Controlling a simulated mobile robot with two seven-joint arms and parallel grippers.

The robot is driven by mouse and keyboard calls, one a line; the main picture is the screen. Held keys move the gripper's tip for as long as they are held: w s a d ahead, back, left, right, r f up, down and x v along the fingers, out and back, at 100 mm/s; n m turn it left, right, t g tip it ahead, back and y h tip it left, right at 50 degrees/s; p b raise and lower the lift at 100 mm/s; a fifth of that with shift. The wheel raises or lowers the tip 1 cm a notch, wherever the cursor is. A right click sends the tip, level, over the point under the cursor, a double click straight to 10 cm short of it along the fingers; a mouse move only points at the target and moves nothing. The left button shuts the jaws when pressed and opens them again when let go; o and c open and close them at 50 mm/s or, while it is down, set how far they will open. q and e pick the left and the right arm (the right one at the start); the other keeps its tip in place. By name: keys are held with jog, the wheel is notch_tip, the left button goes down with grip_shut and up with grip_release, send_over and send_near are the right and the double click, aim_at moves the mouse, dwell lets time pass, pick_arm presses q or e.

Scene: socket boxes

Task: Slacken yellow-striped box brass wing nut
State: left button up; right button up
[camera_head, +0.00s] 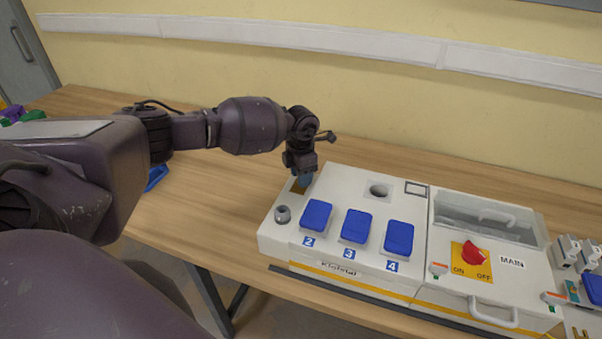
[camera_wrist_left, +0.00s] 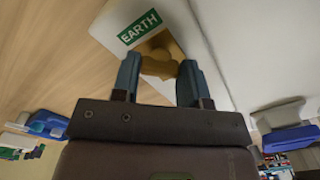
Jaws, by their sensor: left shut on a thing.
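The yellow-striped box (camera_head: 345,265) is a white socket box on the wooden table, with a yellow stripe low on its front and blue socket covers numbered 2, 3 and 4. My left gripper (camera_head: 302,180) is at its back left corner, pointing down. In the left wrist view, my left gripper's blue-grey fingers (camera_wrist_left: 160,80) are shut on the brass wing nut (camera_wrist_left: 158,62), next to a green EARTH label (camera_wrist_left: 139,27). In the head view the gripper hides the wing nut; only a brown-gold patch shows beside it. My right gripper is not in view.
To the right are a red ON/OFF switch (camera_head: 474,252) on a yellow plate, and more connectors (camera_head: 580,255). A wall with white trunking is behind.

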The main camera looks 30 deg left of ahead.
pick_arm(q)
jog(key=n+p, duration=0.1)
jog(key=n, duration=0.2)
jog(key=shift+r+n, duration=0.1)
jog(key=shift+n, duration=0.3)
jog(key=n+p, duration=0.1)
jog(key=n, duration=0.4)
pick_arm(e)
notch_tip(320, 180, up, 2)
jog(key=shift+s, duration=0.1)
pick_arm(q)
jog(key=shift+n, duration=0.3)
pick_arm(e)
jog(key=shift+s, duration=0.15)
pick_arm(q)
jog(key=o, duration=0.8)
jog(key=shift+o, duration=0.6)
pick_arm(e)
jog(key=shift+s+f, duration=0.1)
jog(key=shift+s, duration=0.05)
pick_arm(q)
notch_tip(320, 180, up, 11)
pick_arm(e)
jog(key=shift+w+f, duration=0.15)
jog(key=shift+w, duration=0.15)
